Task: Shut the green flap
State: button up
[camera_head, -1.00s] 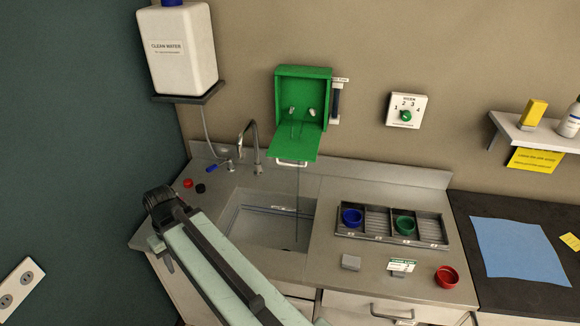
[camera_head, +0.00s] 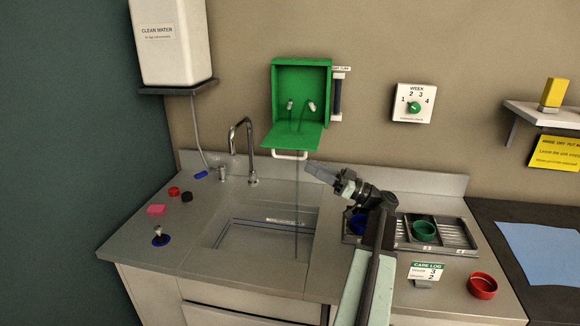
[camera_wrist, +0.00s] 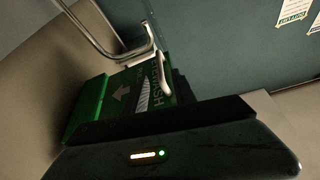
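The green flap (camera_head: 292,136) is open. It sticks out, almost level, from the bottom of the green wall box (camera_head: 302,88), with a white bar handle (camera_head: 290,155) along its front edge. My gripper (camera_head: 318,171) is just right of and below the handle, seemingly apart from it. In the wrist view the flap (camera_wrist: 88,112) shows a pale arrow and printed letters, with the white handle (camera_wrist: 158,70) close ahead of my gripper. The fingers look like one block in the head view and are dark in the wrist view, so their opening is unclear.
The tap (camera_head: 250,150) stands left of the flap, over the sink (camera_head: 262,238). A tray (camera_head: 455,232) with a green cup (camera_head: 424,231) is partly behind my arm. A red cup (camera_head: 482,286) stands at the right. Space in front of the flap is clear.

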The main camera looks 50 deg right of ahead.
aim_at(291, 158)
jog(key=p+x, duration=0.3)
jog(key=x, duration=0.5)
jog(key=shift+s, duration=0.1)
grip_shut()
jog(key=shift+a+f, duration=0.1)
dwell(0.9)
